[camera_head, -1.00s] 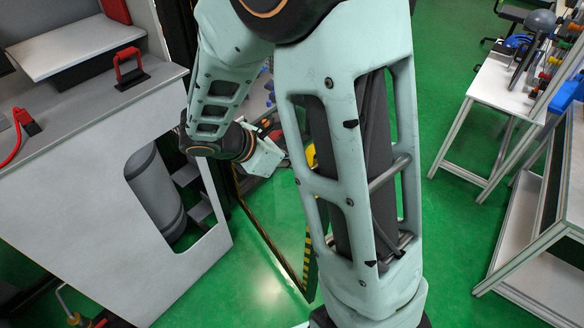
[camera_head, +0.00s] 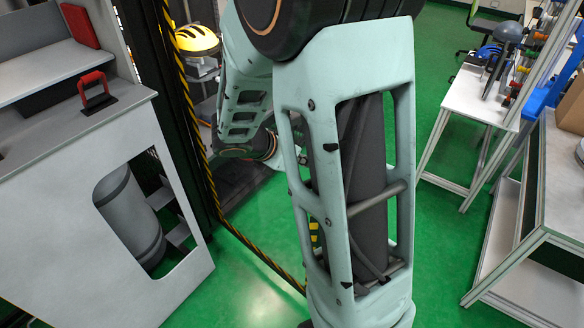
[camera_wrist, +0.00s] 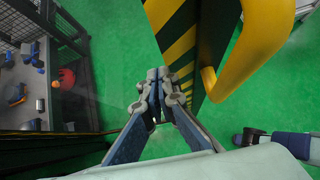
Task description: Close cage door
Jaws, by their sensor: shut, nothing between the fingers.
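In the wrist view, a panel edge with yellow and black stripes (camera_wrist: 184,50), seemingly the cage door's, runs away from the camera. A thick yellow handle (camera_wrist: 262,35) stands at its right. My gripper (camera_wrist: 158,76) is shut and empty, just left of the striped edge; I cannot tell whether it touches. In the head view, a yellow-black striped edge (camera_head: 201,150) runs down the dark cage post and along the floor toward my arm. A small striped piece (camera_head: 314,236) shows through my arm link. My gripper is hidden behind the arm there.
A grey cabinet (camera_head: 70,215) with a red handle stands at left, close to the cage post. A yellow helmet (camera_head: 197,38) shows behind the post. White workbenches (camera_head: 478,98) stand at right. Green floor (camera_head: 245,290) is open between.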

